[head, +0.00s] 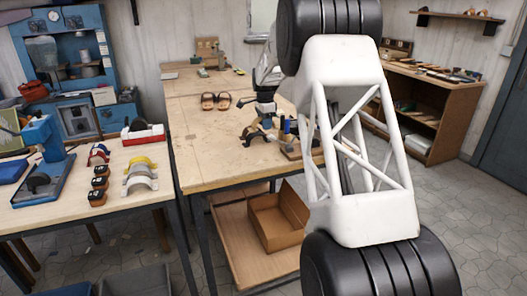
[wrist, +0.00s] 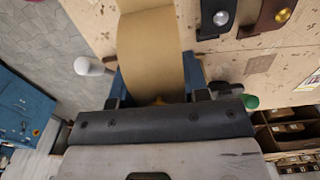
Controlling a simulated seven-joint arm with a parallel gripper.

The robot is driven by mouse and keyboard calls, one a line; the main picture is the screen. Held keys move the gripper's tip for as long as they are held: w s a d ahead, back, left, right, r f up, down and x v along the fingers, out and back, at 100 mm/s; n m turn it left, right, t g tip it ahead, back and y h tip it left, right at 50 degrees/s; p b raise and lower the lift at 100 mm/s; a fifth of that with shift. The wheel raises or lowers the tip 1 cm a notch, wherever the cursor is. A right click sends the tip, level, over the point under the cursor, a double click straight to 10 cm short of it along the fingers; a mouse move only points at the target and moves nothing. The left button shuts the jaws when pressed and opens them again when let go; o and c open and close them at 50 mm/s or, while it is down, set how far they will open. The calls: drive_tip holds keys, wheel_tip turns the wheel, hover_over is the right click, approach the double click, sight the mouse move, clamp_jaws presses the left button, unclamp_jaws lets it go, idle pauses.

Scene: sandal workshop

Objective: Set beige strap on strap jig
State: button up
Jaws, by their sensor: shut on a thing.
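The beige strap (wrist: 150,48) is a wide tan band in the wrist view, reaching up from between my gripper's (wrist: 158,97) fingers. My gripper is shut on it; the grip itself is partly hidden by the gripper body. Blue parts (wrist: 193,70) show on both sides of the band, close to the fingers; they seem to belong to the strap jig, mostly hidden. I cannot tell whether the strap touches the jig. In the head view my gripper is over the right part of the middle workbench, largely hidden by my arm.
The middle workbench (head: 215,150) carries a pair of sandals (head: 216,101). Dark and brown straps with metal buttons (wrist: 220,18) lie close to the band. A cardboard box (head: 272,232) sits below the bench.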

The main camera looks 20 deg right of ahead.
hover_over(265, 150)
drive_tip(key=shift+f, duration=2.5)
drive_tip(key=shift+f, duration=2.5)
drive_tip(key=shift+f, duration=0.1)
drive_tip(key=o, duration=0.9)
